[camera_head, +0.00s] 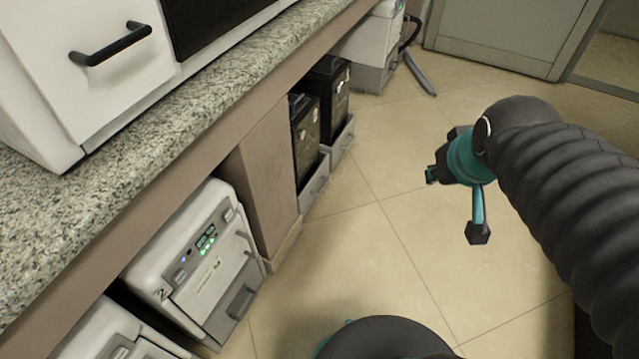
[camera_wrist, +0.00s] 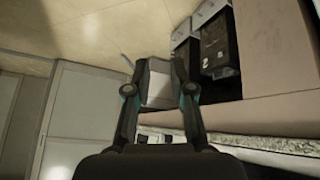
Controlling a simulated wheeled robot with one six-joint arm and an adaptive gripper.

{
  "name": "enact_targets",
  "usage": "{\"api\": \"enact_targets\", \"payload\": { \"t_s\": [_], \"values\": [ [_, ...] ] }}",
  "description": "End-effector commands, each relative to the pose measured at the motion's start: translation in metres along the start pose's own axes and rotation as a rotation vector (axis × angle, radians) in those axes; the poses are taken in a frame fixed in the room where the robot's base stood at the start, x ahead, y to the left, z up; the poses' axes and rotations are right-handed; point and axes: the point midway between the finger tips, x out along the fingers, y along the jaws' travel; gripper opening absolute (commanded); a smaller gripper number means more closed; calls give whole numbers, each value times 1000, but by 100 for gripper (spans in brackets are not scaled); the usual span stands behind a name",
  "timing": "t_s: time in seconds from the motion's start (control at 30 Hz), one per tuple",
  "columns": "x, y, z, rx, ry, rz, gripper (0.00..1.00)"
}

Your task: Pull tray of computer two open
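Two black computers stand under the counter, each in a low grey tray. In the wrist view the larger computer (camera_wrist: 220,45) bears a mark like a 2, with its tray (camera_wrist: 206,13) at the top edge. It seems to be the nearer computer (camera_head: 304,128) in the head view, with its tray (camera_head: 315,187) below, looking pushed in. The other computer (camera_head: 331,88) stands beyond it in its tray (camera_head: 342,143). My gripper (camera_head: 455,205) is open and empty, out over the floor to the right of the trays. Its spread fingers (camera_wrist: 155,75) show in the wrist view.
A granite counter (camera_head: 150,130) runs along the left above the computers. A white machine numbered 2 (camera_head: 190,265) stands below it, nearer me. A brown panel (camera_head: 265,185) separates it from the computers. A white machine (camera_head: 372,42) stands farther back. The tiled floor before the trays is clear.

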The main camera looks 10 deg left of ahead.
Motion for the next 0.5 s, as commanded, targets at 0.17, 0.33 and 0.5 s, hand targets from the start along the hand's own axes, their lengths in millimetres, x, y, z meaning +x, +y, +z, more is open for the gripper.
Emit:
{"api": "enact_targets", "payload": {
  "t_s": [0.17, 0.33, 0.5],
  "values": [
    [60, -2, -52, -191, 73, 9, 23],
    [118, -5, -95, -369, 150, 28, 23],
    [181, -13, -129, -544, 228, 52, 23]
  ]
}}
